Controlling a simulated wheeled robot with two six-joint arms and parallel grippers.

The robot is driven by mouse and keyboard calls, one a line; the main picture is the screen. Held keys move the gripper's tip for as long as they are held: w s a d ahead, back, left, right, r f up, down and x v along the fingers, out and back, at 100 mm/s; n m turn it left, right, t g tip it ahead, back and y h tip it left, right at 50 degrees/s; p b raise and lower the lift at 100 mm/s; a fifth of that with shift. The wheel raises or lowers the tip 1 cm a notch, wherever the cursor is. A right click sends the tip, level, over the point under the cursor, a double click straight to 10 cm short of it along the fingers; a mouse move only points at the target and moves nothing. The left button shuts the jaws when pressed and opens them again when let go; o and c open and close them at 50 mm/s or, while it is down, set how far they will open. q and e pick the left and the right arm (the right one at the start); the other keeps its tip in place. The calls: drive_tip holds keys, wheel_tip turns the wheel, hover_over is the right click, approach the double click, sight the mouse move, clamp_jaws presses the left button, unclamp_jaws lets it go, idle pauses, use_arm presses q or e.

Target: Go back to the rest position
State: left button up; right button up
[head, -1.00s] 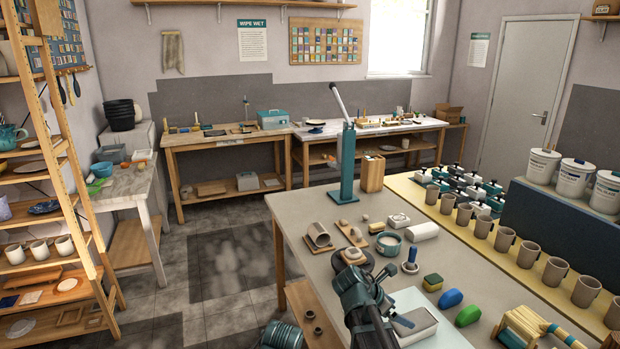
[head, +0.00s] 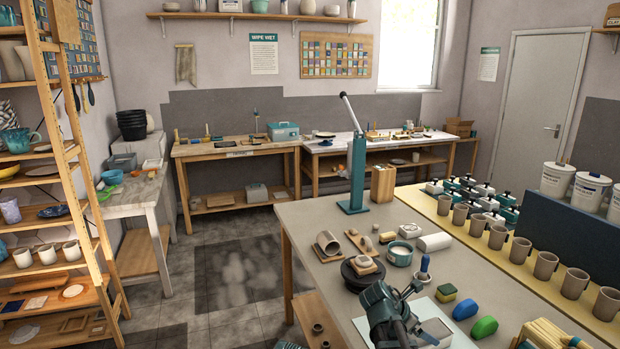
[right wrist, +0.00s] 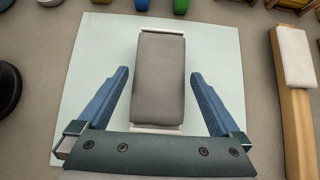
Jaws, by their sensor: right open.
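My right gripper (head: 412,322) hangs over the near part of the worktable in the head view. In the right wrist view my right gripper (right wrist: 160,76) is open, with its two blue fingers apart. A grey-topped block with a pale base (right wrist: 158,78) lies on a pale sheet (right wrist: 85,60), between the fingers in the picture, with gaps on both sides. In the head view the block (head: 437,330) is partly hidden by the gripper. My left gripper is not clearly in view.
The worktable (head: 300,220) carries a teal lever press (head: 357,175), a dark round wheel (head: 350,282), a teal bowl (head: 400,258), a yellow-green sponge (head: 446,292) and blue (head: 465,309) and green (head: 484,327) pieces. Several mugs (head: 497,237) line the right side.

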drive_tip(key=shift+s+a+r+p, duration=0.1)
drive_tip(key=shift+a+r+p, duration=0.15)
drive_tip(key=shift+r+p, duration=0.3)
drive_tip(key=p+v, duration=0.8)
drive_tip(key=v, duration=0.3)
drive_tip(key=b+x, duration=0.9)
drive_tip(key=x, duration=0.3)
drive_tip(key=shift+f, duration=0.35)
drive_tip(key=r+p, duration=0.2)
drive_tip(key=r, duration=0.1)
drive_tip(key=r+p, duration=0.1)
drive_tip(key=p, duration=0.1)
drive_tip(key=shift+s+a+r, duration=0.15)
drive_tip(key=shift+s+r, duration=0.1)
drive_tip(key=s+a+r+p, duration=0.1)
drive_tip(key=s+a, duration=0.2)
drive_tip(key=s, duration=0.4)
drive_tip(key=s+a, duration=0.4)
drive_tip(key=s, duration=0.3)
drive_tip(key=w+d+f+b, duration=0.1)
drive_tip(key=w+d, duration=0.2)
drive_tip(key=w, duration=0.2)
drive_tip(key=shift+f, duration=0.3)
